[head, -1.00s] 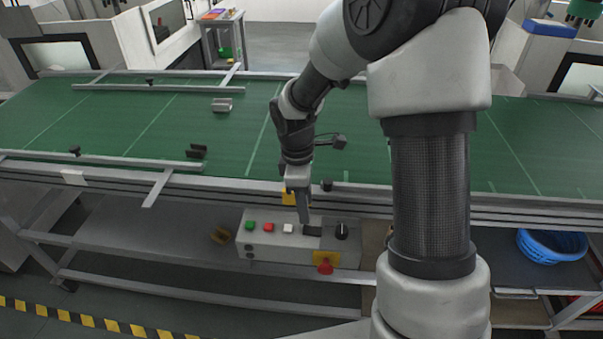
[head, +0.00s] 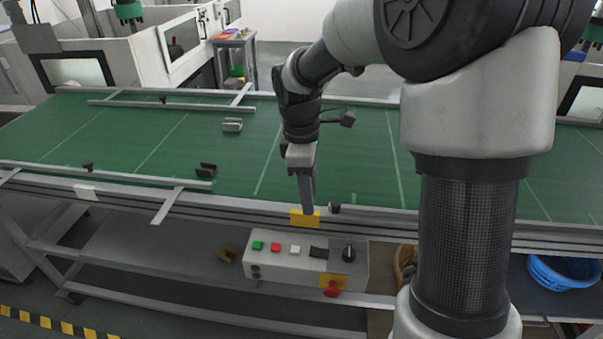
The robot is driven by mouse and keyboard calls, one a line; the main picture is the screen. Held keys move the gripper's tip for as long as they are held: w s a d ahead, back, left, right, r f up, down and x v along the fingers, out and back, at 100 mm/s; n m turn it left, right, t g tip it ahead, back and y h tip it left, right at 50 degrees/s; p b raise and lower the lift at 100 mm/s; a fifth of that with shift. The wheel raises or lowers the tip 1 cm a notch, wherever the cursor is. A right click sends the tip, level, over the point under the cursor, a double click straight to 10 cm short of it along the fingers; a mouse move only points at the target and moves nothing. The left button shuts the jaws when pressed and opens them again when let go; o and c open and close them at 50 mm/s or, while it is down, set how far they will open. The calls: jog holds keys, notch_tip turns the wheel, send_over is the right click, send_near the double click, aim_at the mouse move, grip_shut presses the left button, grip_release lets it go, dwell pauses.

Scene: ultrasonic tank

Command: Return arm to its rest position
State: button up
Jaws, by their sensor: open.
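My gripper (head: 307,208) points down in the head view, at the near edge of the green conveyor (head: 350,165). Its fingertips overlap a yellow label (head: 305,219) on the conveyor's side rail in the picture. I see the fingers nearly edge-on, with nothing held between them. The control box (head: 305,262) hangs below and is apart from the fingertips. Its face carries green, red and white buttons, a dark switch (head: 318,252), a black knob (head: 348,253) and a red stop button (head: 332,290). My arm hides part of the conveyor at the right.
Metal guide rails (head: 170,105) and small brackets (head: 206,170) lie on the conveyor's left part. A blue basket (head: 563,271) sits on the lower shelf at the right. White machines (head: 130,60) stand behind. The conveyor's middle surface is mostly clear.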

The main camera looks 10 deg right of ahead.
jog(key=s+d+r+m+t+p, duration=0.1)
jog(key=s+r+m+t, duration=0.2)
jog(key=s+r+m, duration=0.4)
jog(key=s+d+r+m+t+y+p, duration=0.1)
jog(key=s+r+m+t+p, duration=0.1)
jog(key=s+r+m, duration=0.5)
jog(key=s+r+t, duration=0.1)
jog(key=s+r, duration=0.1)
jog(key=s, duration=0.3)
jog(key=shift+d, duration=0.35)
jog(key=shift+s, duration=0.1)
